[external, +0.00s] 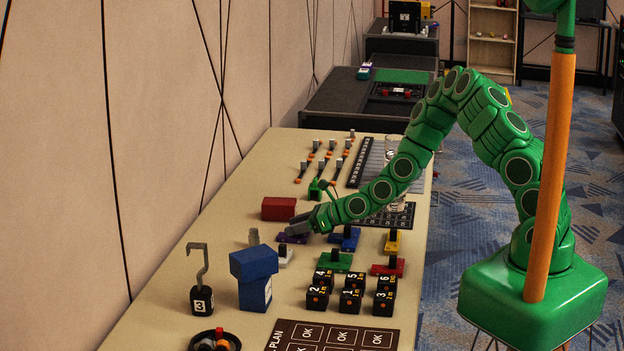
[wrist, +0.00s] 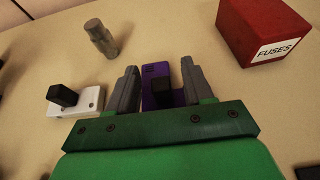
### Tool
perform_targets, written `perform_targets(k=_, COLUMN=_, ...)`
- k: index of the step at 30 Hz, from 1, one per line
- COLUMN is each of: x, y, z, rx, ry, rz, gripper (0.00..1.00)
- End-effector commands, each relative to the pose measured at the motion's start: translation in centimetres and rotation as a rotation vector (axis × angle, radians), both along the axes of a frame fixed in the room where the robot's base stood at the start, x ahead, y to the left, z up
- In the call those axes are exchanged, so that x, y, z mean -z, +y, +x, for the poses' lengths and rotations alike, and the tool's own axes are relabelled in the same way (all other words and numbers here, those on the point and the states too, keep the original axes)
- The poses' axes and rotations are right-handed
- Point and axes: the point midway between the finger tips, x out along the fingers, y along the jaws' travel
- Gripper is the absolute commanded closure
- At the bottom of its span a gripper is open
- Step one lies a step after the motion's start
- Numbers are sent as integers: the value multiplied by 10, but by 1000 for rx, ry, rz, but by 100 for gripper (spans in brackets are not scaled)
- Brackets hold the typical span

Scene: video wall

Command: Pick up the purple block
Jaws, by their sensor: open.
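The purple block (wrist: 155,75) lies flat on the table, with a black upright knob on it. In the wrist view it shows between the two grey fingers of my gripper (wrist: 160,88), its near part hidden behind the green palm. The fingers stand apart, one on each side of the block; I cannot tell whether they touch it. In the external view my gripper (external: 296,224) reaches low over the table from the right, and the purple block (external: 290,238) shows partly beneath the fingers.
A red fuse box (wrist: 262,33) stands to the right in the wrist view. A white block with a black knob (wrist: 75,100) and a grey cylinder (wrist: 101,38) are to the left. Blue (external: 344,238), green (external: 335,263) and yellow (external: 392,244) blocks stand nearby.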

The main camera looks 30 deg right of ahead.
Motion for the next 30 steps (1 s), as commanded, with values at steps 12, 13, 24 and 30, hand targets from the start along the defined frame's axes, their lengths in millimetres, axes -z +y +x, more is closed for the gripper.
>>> perform_targets(k=12, x=0, y=0, z=1, rx=1, ry=0, rz=0, gripper=76)
perform_targets(k=13, x=0, y=0, z=1, rx=1, ry=0, rz=0, gripper=81)
perform_targets(k=24, x=0, y=0, z=1, rx=1, ry=0, rz=0, gripper=100)
perform_targets(k=30, x=-7, y=0, z=1, rx=1, ry=0, rz=1, gripper=100)
